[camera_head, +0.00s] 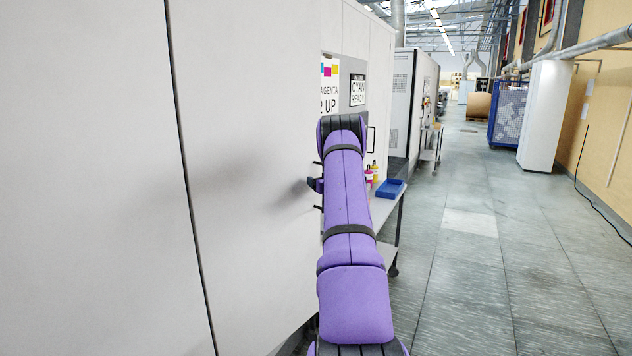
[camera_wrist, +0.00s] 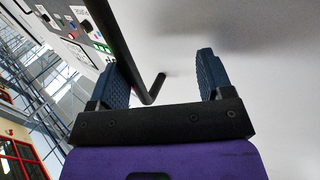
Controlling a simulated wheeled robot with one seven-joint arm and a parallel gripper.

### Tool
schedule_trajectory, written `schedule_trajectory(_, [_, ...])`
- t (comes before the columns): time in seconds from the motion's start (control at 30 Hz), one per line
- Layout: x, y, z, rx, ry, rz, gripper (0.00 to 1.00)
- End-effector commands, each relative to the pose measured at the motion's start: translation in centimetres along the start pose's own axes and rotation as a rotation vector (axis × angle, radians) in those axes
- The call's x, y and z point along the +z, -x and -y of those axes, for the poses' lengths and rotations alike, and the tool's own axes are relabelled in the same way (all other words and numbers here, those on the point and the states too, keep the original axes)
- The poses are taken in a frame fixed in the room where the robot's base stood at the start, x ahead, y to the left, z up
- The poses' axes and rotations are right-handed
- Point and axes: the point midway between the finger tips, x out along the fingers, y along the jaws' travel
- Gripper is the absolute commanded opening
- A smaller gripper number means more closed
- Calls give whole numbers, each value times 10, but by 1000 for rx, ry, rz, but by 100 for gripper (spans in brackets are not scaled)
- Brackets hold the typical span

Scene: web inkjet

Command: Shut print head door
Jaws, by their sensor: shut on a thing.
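The print head door appears to be the large plain white panel (camera_head: 255,120) at the left in the head view. It also fills the right of the wrist view (camera_wrist: 260,100). A black bar handle (camera_wrist: 122,50) runs between my gripper's dark blue fingers in the wrist view, closer to the left finger. In the head view, my gripper (camera_head: 313,185) shows only partly beside the panel, mostly hidden behind my purple arm. How far the door stands from its frame cannot be told.
A long dark seam (camera_head: 188,185) separates the panel from another white panel (camera_head: 85,180) at left. Beyond my arm stand a side table (camera_head: 388,212) with a blue tray (camera_head: 390,188) and small bottles. The aisle floor (camera_head: 490,270) at right is clear.

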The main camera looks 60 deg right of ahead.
Motion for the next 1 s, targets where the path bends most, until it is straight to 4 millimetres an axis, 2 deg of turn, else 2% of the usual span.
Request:
schedule_trajectory(0.03, [3,0,7,-14,-4,3,53])
schedule_trajectory(0.33, [2,14,-4,-12,-4,2,40])
schedule_trajectory(1.0, [1,48,-33,-5,-1,1,40])
